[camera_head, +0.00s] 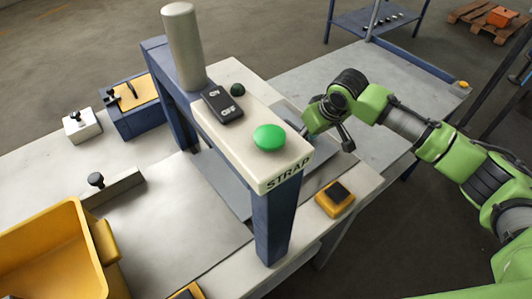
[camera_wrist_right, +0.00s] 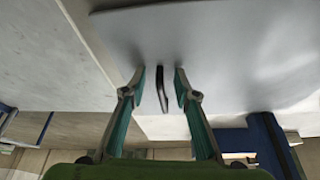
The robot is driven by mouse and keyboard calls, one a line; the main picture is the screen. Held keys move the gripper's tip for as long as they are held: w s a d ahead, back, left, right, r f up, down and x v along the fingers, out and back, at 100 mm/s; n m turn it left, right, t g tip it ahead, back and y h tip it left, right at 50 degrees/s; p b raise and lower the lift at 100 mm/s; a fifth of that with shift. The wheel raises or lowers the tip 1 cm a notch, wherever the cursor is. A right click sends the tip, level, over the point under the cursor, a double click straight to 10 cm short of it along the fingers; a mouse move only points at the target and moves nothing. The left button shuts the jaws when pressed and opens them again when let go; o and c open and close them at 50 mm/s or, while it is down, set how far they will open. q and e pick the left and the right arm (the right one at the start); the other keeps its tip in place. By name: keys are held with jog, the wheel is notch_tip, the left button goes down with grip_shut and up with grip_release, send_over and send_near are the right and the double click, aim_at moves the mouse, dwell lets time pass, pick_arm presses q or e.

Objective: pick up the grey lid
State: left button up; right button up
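A smooth light-grey panel, likely the grey lid (camera_wrist_right: 225,50), fills the upper middle of the right wrist view. A thin dark upright piece (camera_wrist_right: 163,90), perhaps its handle, stands between my fingers. My right gripper (camera_wrist_right: 160,82) is open, with one finger on each side of this piece; I cannot tell whether they touch it. In the head view my right gripper (camera_head: 322,122) is beside the white STRAP head, and its fingertips are partly hidden. A grey plate (camera_head: 222,184) shows under that head, mostly hidden by it. My left gripper is not in view.
The white STRAP head (camera_head: 248,160) with a green button (camera_head: 269,137) stands on blue posts close to my right gripper. A yellow bin (camera_head: 50,245) is at the lower left. A yellow-and-black box (camera_head: 335,199) sits on the bench edge. A grey table top (camera_head: 330,80) lies behind.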

grip_shut()
jog(key=shift+r, duration=0.15)
